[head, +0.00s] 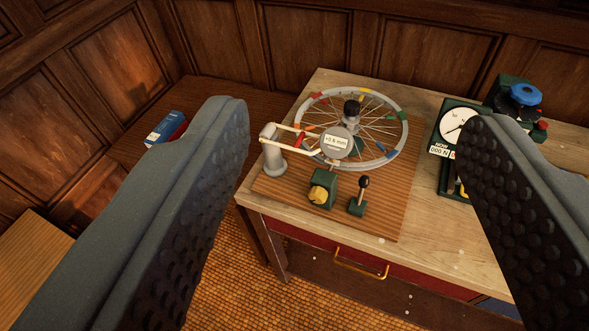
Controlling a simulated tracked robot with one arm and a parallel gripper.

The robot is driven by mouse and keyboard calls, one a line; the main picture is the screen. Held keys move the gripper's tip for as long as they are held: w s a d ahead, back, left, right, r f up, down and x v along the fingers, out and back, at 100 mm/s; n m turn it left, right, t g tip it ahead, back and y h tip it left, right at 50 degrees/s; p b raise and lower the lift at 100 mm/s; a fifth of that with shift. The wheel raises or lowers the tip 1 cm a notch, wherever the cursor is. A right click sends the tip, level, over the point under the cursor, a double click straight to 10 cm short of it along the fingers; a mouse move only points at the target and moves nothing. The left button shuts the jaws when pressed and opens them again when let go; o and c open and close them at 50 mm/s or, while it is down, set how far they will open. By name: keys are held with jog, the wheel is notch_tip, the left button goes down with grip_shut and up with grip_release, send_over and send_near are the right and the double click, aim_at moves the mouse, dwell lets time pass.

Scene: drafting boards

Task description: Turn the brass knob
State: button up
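A small brass knob (318,194) sits on the front of a green block (329,181) at the front left of the wooden bench. It stands below a spoked wheel (397,150) on a ribbed brown board (384,222). My gripper (352,130) is open, with one dark padded finger at the left and one at the right of the view. Both fingers are nearer the camera than the bench, and nothing is between them. The knob shows in the gap between the fingers, apart from both.
A lever with a dark ball (359,193) stands just right of the knob. A gauge reading +0.6 mm (336,141) is above it on a grey stand (273,158). A dial device (456,123) and a blue handwheel (525,95) are at the right, partly behind my right finger.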

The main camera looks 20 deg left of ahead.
aim_at(316, 200)
jog(key=w+a+f+m, duration=0.1)
jog(key=w+a+f, duration=0.35)
jog(key=f, duration=0.35)
jog(key=w+a+f+b, duration=0.1)
jog(key=w+a+f, duration=0.2)
jog(key=w+f, duration=0.4)
jog(key=w+a+f+m, duration=0.1)
jog(key=w+a+f, duration=0.25)
jog(key=f, duration=0.65)
notch_tip(316, 200, down, 23)
jog(key=s+d+m+t+h+b, duration=0.1)
jog(key=d+t+h+b, duration=0.1)
jog(key=h, duration=0.3)
jog(key=x, duration=1.3)
jog(key=shift+w+d+f+p, duration=0.1)
jog(key=shift+w+d+p, duration=0.2)
jog(key=shift+c, duration=0.3)
jog(key=c, duration=0.9)
